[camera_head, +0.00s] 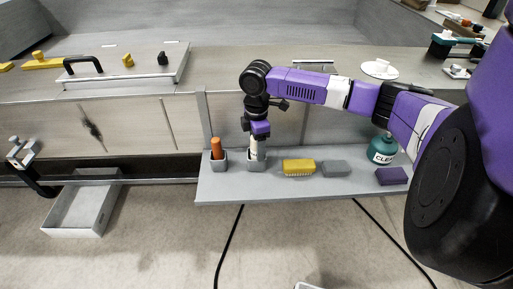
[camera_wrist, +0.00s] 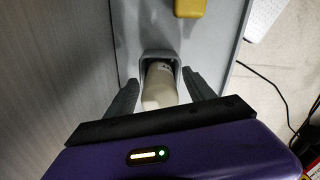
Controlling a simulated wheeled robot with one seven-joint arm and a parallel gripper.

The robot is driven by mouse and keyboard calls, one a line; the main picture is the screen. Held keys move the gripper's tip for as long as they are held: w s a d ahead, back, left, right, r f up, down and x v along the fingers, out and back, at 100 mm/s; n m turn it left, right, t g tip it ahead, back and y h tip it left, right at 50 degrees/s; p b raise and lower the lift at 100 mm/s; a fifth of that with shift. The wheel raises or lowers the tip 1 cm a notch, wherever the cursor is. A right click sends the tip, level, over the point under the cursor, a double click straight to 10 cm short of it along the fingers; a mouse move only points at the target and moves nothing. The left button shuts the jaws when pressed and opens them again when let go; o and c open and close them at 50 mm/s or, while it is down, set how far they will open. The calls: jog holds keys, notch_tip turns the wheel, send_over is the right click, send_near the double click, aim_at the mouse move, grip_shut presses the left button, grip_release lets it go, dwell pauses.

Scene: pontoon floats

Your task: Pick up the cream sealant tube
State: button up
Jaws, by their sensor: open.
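The cream sealant tube (camera_head: 254,147) stands in a grey holder cup (camera_head: 257,164) on the grey shelf, below my gripper. In the wrist view the tube (camera_wrist: 160,86) rises out of its cup (camera_wrist: 145,55) between my two fingers. My gripper (camera_wrist: 163,84) is open, with one finger on each side of the tube and a visible gap on both sides. In the head view my gripper (camera_head: 256,138) points down over the tube and hides its top. The tube's lower end is hidden in the cup.
An orange tube (camera_head: 216,147) stands in another cup to the left. A yellow brush (camera_head: 299,167), a grey block (camera_head: 335,168), a purple block (camera_head: 391,176) and a teal bottle (camera_head: 382,149) are to the right on the shelf (camera_head: 290,187). The bench wall is close behind.

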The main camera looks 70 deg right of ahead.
grip_shut()
jog(key=shift+r, duration=0.15)
